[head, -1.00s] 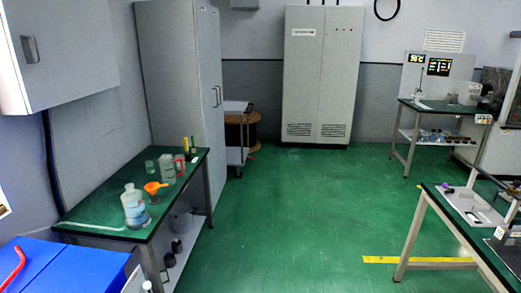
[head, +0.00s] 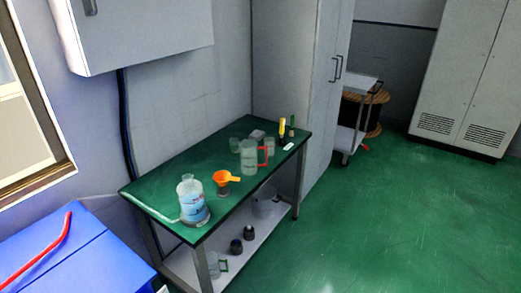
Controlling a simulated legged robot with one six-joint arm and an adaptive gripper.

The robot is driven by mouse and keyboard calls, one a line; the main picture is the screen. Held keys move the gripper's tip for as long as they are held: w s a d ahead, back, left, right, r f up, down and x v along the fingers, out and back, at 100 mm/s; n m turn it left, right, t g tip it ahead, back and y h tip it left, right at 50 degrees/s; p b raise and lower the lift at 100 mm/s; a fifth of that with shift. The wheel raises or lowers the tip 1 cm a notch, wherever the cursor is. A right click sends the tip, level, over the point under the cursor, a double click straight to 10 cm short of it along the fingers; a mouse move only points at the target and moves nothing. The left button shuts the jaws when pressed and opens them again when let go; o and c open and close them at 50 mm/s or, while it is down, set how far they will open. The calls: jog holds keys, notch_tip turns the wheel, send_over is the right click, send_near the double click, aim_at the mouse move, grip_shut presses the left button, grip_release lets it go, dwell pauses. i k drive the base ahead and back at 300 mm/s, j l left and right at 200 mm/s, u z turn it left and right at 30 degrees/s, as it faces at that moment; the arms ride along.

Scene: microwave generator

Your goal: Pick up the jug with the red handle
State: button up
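The jug with the red handle (head: 249,157) stands upright on the green-topped table (head: 160,190) in the head view. It is clear or greyish, and its red handle (head: 266,155) faces right. An orange funnel (head: 226,178) sits in front of it to the left, on a small dark vessel. A large bottle with a blue label (head: 193,203) stands nearer the front left. My gripper does not show in the head view.
Small glass beakers and a yellow bottle (head: 282,127) stand toward the table's back. A lower shelf (head: 185,268) holds dark jars and another jug. A blue box (head: 90,255) with a red bar is at front left. Green floor is clear to the right.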

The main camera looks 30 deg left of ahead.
aim_at(254, 158)
jog(key=i+u, duration=0.15)
jog(key=i, duration=0.6)
jog(key=i+l+u, duration=0.15)
jog(key=i, duration=0.55)
jog(key=i+u, duration=0.75)
jog(key=u, duration=0.15)
jog(key=i+l+u, duration=0.25)
jog(key=u, duration=0.2)
jog(key=i+l+u, duration=0.15)
jog(key=i+u, duration=0.3)
jog(key=i+l+u, duration=0.2)
jog(key=u, duration=0.2)
jog(key=i+l+u, duration=0.3)
jog(key=u, duration=0.15)
